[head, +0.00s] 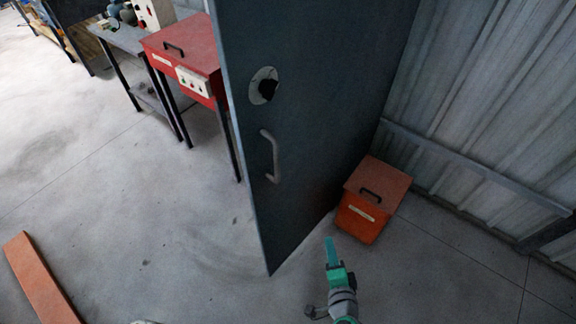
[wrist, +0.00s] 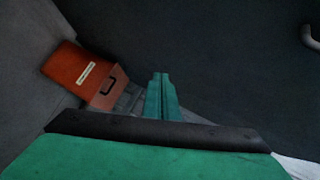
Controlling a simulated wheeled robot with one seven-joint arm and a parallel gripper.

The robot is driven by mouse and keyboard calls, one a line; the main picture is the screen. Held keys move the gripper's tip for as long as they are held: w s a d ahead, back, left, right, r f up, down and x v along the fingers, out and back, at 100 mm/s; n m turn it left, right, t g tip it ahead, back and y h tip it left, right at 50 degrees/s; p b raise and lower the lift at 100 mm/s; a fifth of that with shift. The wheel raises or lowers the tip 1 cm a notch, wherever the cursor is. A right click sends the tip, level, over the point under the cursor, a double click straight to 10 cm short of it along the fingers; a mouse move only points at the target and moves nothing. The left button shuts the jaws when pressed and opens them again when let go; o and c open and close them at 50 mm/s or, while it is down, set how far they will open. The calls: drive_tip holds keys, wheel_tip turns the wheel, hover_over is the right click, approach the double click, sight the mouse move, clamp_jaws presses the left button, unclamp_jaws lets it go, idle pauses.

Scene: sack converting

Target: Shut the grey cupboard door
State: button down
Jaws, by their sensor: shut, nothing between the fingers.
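The grey cupboard door (head: 310,100) stands open in the head view, a tall dark panel with its near edge toward the middle of the floor. Its face carries a pale bar handle (head: 271,157) and a round plate with a black knob (head: 264,86). In the wrist view the door (wrist: 235,65) fills the right side, with the handle (wrist: 312,38) at the edge. My gripper (head: 330,243) is low, on the handle side of the door, near its bottom. Its green fingers (wrist: 161,82) are shut and empty. I cannot tell whether they touch the door. The cupboard's inside is hidden.
An orange lidded box (head: 370,200) stands on the floor by the corrugated wall (head: 490,90), just beyond my gripper. A red machine (head: 190,55) on legs stands left of the door. An orange plank (head: 38,280) lies at lower left. The left floor is mostly clear.

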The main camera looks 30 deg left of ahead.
sight(293, 148)
drive_tip(key=w+a+r+n+g+y, duration=0.25)
drive_tip(key=r+g+y, duration=0.2)
drive_tip(key=r, duration=0.55)
drive_tip(key=w+a+r+n+g+y, duration=0.15)
drive_tip(key=r+n+g+y, duration=0.3)
drive_tip(key=r, duration=0.55)
drive_tip(key=w+a, duration=0.1)
drive_tip(key=a, duration=1.3)
drive_tip(key=shift+w+r+y, duration=0.2)
drive_tip(key=shift+w+y, duration=0.05)
drive_tip(key=shift+y, duration=0.05)
drive_tip(key=shift+w+t, duration=0.1)
drive_tip(key=shift+t, duration=0.3)
